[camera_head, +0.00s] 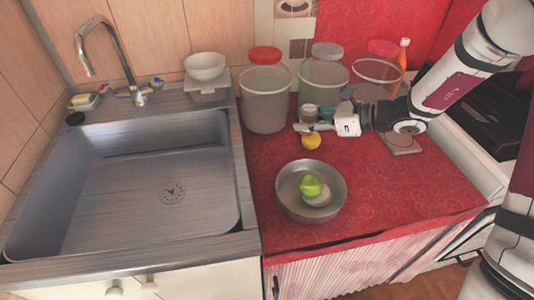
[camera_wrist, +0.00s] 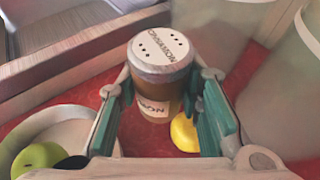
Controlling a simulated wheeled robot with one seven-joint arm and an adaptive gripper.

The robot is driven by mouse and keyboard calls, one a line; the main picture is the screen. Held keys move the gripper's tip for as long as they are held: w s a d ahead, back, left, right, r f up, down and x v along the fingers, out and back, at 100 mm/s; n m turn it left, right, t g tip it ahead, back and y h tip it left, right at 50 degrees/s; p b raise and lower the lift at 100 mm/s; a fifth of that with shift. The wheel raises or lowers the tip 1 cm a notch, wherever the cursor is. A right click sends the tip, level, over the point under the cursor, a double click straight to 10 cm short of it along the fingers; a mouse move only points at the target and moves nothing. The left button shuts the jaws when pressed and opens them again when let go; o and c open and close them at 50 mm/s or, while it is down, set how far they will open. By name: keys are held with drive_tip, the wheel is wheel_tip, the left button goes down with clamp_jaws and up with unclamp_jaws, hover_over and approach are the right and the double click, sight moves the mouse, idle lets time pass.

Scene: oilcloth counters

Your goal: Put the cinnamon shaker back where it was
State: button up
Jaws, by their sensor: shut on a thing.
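In the head view the shaker (camera_head: 308,112) shows partly behind my gripper (camera_head: 313,123), in front of the large clear canisters. Whether its base touches the red counter (camera_head: 270,185) is hidden.
A metal bowl (camera_head: 283,205) with a green fruit (camera_head: 310,186) stands nearer the front. Clear canisters (camera_head: 265,105) (camera_head: 322,84) line the back. A sink (camera_head: 130,190) is at left. The counter's front right is clear.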

sight(307, 134)
drive_tip(key=w+a+r+n+g+b, duration=0.1)
drive_tip(key=a+n+g+b, duration=0.15)
drive_tip(key=a, duration=0.75)
drive_tip(key=shift+m+t+y, duration=0.25)
drive_tip(key=shift+m+y, duration=0.05)
drive_tip(key=shift+m, duration=0.05)
drive_tip(key=f, duration=0.1)
drive_tip(key=f+b, duration=0.1)
drive_tip(key=f, duration=0.3)
drive_tip(key=shift+w+a+b, duration=0.1)
drive_tip(key=shift+a+b, duration=0.2)
drive_tip(key=shift+a, duration=0.05)
drive_tip(key=shift+f+b, duration=0.4)
drive_tip(key=shift+f, duration=1.85)
drive_tip(key=shift+f, duration=0.2)
drive_tip(key=o, duration=1.2)
drive_tip(key=shift+c, duration=0.2)
drive_tip(key=shift+r, duration=0.1)
drive_tip(key=shift+d+r, duration=0.1)
drive_tip(key=shift+r, duration=0.1)
drive_tip(key=p+v, duration=0.1)
drive_tip(key=v, duration=1.1)
drive_tip(key=shift+p, duration=0.4)
